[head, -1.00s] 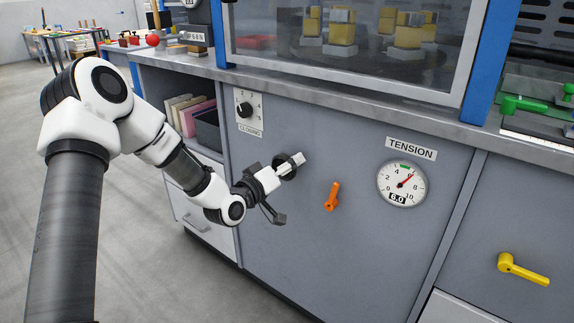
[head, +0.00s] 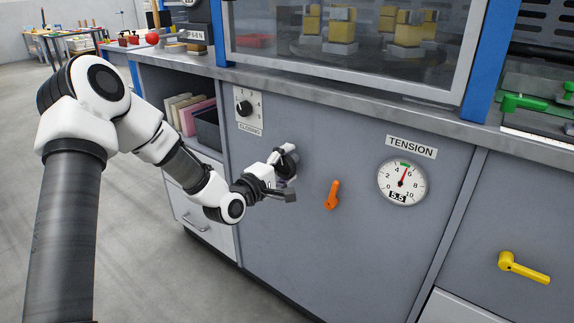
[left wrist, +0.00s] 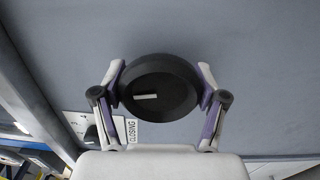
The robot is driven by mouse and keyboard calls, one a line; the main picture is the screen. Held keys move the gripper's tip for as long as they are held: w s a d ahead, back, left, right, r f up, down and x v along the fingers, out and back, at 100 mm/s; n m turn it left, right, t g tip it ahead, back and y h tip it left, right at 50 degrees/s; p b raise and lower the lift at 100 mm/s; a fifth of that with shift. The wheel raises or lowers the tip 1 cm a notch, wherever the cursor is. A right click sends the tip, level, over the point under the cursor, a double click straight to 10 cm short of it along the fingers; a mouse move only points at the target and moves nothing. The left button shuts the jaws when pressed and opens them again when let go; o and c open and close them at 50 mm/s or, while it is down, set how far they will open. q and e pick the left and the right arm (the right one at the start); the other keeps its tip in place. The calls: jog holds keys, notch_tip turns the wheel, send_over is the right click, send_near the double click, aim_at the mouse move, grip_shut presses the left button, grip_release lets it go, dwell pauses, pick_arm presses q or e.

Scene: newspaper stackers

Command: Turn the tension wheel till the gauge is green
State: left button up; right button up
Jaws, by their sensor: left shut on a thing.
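The tension wheel (left wrist: 160,88) is a round dark knob with a short white mark, on the grey cabinet front. My left gripper (left wrist: 161,76) is shut on it, one finger on each side of its rim. In the head view the wheel (head: 288,156) is partly hidden behind the left gripper (head: 280,172). The white round tension gauge (head: 402,182) is to the right under a TENSION label. Its red needle points up and slightly right, close to the right end of the small green band at the top. Its readout shows 5.5. My right gripper is not in view.
An orange lever (head: 332,195) is between the wheel and the gauge. A CLOSING dial (head: 244,108) is up to the left of the wheel. A yellow handle (head: 522,267) is at the lower right. The metal counter edge (head: 350,98) runs above.

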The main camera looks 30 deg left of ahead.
aim_at(280, 167)
pick_arm(q)
jog(key=shift+r+n, duration=0.1)
jog(key=shift+n, duration=1.4)
jog(key=shift+a, duration=0.1)
jog(key=o, duration=1.1)
jog(key=shift+w, duration=0.1)
jog(key=s, duration=0.6)
jog(key=shift+s+a, duration=0.25)
jog(key=shift+a, duration=0.05)
jog(key=shift+s, duration=0.55)
jog(key=shift+d, duration=0.1)
